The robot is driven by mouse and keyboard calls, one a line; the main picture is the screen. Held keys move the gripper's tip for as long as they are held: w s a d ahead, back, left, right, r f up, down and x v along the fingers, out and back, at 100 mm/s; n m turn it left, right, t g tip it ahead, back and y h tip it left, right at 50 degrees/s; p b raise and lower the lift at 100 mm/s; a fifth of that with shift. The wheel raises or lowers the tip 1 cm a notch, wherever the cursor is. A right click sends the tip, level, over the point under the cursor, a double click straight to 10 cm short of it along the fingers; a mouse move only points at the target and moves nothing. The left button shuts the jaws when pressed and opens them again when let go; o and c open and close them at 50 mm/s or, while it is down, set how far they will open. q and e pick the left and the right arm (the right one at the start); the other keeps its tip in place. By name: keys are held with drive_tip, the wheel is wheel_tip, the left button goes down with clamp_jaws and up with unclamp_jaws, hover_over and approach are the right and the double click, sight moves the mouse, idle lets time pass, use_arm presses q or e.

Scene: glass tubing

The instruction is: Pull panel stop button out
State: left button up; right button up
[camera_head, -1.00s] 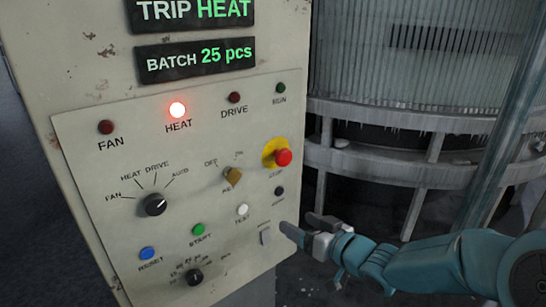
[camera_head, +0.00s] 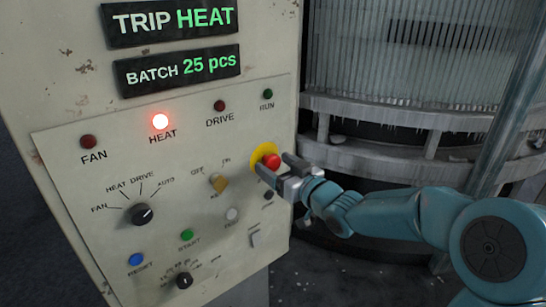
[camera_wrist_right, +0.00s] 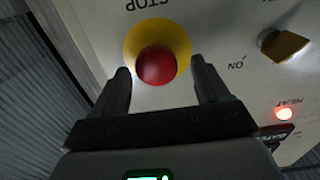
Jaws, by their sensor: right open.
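The red stop button (camera_head: 271,161) sits on a yellow disc (camera_head: 259,152) at the right side of the control panel (camera_head: 110,235). My right gripper (camera_head: 273,164) is open at the button in the head view, its fingers close around it. In the right wrist view the red button (camera_wrist_right: 156,66) lies ahead, between the two spread fingertips of my right gripper (camera_wrist_right: 160,70). A gap shows between the button and each finger, so I see no grip on it. My left gripper is in neither view.
The brass key switch (camera_head: 219,183) and white test button (camera_head: 232,214) are left of and below my gripper. The lit red HEAT lamp (camera_head: 160,121) is at upper left. A ribbed glass drum (camera_head: 400,55) stands behind at right.

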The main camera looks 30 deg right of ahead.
drive_tip(key=shift+w+d, duration=0.1)
drive_tip(key=shift+w, duration=1.1)
